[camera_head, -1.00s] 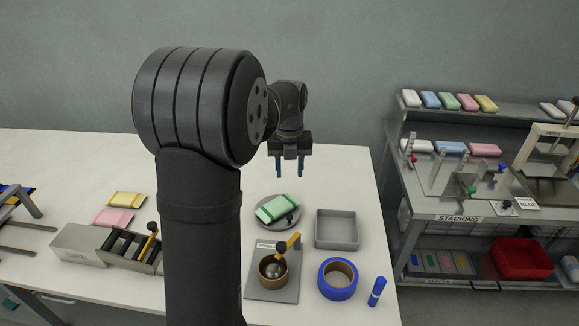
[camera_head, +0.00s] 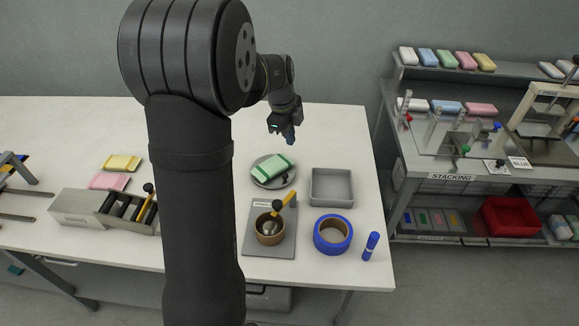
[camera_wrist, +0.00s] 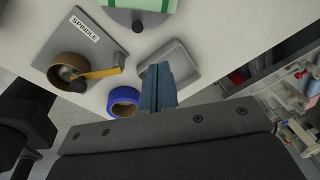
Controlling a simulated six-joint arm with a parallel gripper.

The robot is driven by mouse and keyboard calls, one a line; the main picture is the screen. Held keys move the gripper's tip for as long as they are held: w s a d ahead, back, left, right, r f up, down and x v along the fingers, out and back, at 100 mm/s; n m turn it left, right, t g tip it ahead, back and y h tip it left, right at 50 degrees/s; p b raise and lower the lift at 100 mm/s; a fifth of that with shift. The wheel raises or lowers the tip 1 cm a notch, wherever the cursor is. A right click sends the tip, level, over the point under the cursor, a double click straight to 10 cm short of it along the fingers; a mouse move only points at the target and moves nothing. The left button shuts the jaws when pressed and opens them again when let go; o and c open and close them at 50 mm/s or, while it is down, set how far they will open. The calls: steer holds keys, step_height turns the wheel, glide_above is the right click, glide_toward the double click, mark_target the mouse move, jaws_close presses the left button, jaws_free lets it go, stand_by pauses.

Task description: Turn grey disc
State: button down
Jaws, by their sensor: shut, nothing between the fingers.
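The grey disc (camera_head: 259,182) lies on the white table, with a green wrapped pack (camera_head: 273,167) on top of it. A small black knob (camera_head: 285,178) sits at the disc's front right edge.
A grey tray (camera_head: 332,201) stands right of the disc. In front are the spindle plate (camera_head: 254,243) with a brown roll and yellow-handled lever, a blue tape roll (camera_head: 346,247) and a blue marker (camera_head: 371,246). A grey box (camera_head: 85,215) and pink and yellow packs lie left.

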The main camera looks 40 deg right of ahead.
step_height(320, 180, down, 2)
steer(key=n+h, duration=0.1)
steer(key=n, duration=1.2)
glide_toward(292, 177)
steer(key=shift+h, duration=0.4)
steer(key=d+f, duration=0.5)
steer(key=shift+d+f, duration=0.15)
steer(key=shift+d, duration=0.25)
steer(key=a, duration=0.2)
steer(key=shift+a, duration=1)
steer(key=shift+a+m, duration=0.45)
steer(key=shift+m, duration=0.15)
